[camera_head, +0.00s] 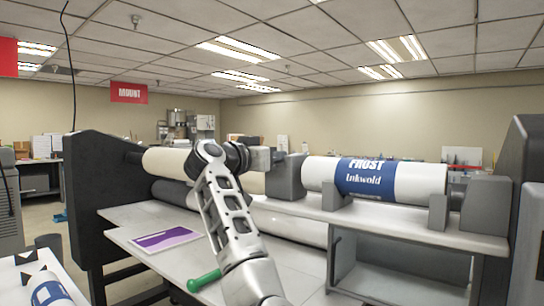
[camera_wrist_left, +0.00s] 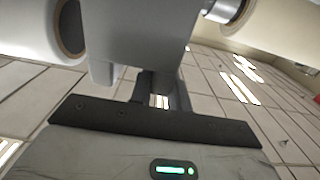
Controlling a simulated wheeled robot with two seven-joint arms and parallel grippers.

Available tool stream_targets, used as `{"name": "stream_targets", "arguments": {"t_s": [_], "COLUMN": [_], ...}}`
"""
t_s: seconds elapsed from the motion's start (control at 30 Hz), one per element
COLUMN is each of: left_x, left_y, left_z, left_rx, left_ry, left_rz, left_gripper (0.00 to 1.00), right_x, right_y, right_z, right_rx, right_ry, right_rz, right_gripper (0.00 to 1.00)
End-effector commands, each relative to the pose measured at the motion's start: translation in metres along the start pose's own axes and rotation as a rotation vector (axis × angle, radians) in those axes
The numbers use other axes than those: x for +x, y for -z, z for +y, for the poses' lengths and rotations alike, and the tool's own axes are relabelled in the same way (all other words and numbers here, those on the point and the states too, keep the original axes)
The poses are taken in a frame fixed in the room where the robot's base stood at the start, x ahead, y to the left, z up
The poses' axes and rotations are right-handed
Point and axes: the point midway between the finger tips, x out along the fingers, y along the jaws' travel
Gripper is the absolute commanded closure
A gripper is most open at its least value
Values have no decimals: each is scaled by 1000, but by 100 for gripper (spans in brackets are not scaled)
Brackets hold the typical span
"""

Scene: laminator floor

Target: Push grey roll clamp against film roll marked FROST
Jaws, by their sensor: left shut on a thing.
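The film roll marked FROST (camera_head: 320,172) is white with a blue printed band and lies on a grey cradle in the head view. The grey roll clamp (camera_head: 290,180) stands at its left end. In the left wrist view the clamp (camera_wrist_left: 135,35) fills the upper middle, with a white roll end (camera_wrist_left: 30,30) and its dark core at its left. I cannot tell whether clamp and roll touch. My left gripper (camera_head: 262,158) is at the clamp's left side, shut on part of it; its fingers also show in the left wrist view (camera_wrist_left: 160,92). My right gripper is not in view.
A cream roll (camera_head: 165,160) lies left of my gripper, by a dark machine side (camera_head: 95,200). A purple-printed sheet (camera_head: 165,239) and a green handle (camera_head: 204,280) are at the lower left. The grey shelf (camera_head: 390,225) below the FROST roll is partly clear.

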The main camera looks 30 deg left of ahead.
Motion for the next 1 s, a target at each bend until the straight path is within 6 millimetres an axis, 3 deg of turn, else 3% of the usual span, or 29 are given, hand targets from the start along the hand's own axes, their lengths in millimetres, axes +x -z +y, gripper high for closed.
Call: {"name": "stream_targets", "arguments": {"t_s": [0.3, 0.63, 0.67, 0.73, 1.0], "left_x": [0, 1, 1, 1, 0], "left_y": [-3, -1, -2, -2, -1], "left_z": [46, 52, 53, 52, 51], "left_rx": [3, -1, -2, -1, -1], "left_ry": [0, -6, -6, -6, -2], "left_rz": [-2, -4, -4, -4, -2], "left_gripper": [100, 100, 76, 60, 60], "right_x": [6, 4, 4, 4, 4], "right_y": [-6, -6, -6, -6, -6], "right_z": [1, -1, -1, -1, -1], "right_rx": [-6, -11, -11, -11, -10], "right_ry": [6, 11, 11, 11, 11], "right_rz": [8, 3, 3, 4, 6], "right_gripper": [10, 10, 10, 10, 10]}}
